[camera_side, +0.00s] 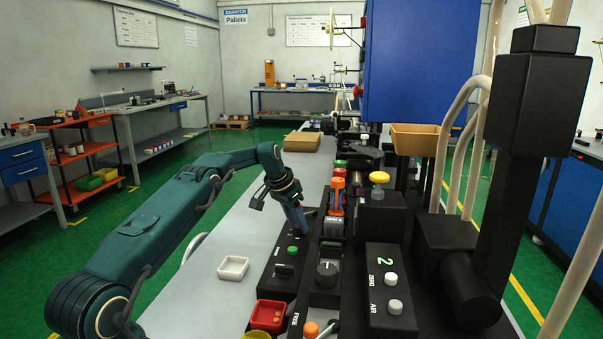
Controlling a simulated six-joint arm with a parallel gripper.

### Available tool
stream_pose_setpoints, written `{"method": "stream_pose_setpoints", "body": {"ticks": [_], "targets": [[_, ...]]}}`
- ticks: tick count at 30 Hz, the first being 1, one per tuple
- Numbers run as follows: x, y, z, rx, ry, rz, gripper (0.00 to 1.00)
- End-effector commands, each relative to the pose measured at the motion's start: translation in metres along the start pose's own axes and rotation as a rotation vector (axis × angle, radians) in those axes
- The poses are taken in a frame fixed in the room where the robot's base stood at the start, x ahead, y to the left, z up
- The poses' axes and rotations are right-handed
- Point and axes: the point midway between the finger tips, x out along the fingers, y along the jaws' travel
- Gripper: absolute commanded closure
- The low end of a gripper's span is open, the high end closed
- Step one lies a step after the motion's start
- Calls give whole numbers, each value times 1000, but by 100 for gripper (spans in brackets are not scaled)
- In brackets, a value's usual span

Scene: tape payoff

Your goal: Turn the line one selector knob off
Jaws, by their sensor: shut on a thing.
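A long black control box (268,291) lies on the bench in the middle of the picture. It has a green button (292,249) and a black selector knob (283,271) on top. My gripper (303,229) points down at the far end of this box, beyond the green button. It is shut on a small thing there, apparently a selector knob. The fingers hide this thing, so its angle and label cannot be read. The nearer selector knob stands clear of my gripper.
A round black dial (327,273) is right of the box. An orange-topped part (336,196) stands close right of my gripper. A counter box (388,300) shows a green 2. A white tray (233,268) and red bin (268,316) are nearer. The left bench strip is mostly clear.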

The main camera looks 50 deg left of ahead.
Motion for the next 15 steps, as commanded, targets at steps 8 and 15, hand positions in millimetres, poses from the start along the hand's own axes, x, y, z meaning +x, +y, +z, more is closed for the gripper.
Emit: {"method": "stream_pose_setpoints", "body": {"ticks": [8,15], "targets": [[0,0,0,0,0,1,53],[0,0,0,0,0,0,31]]}}
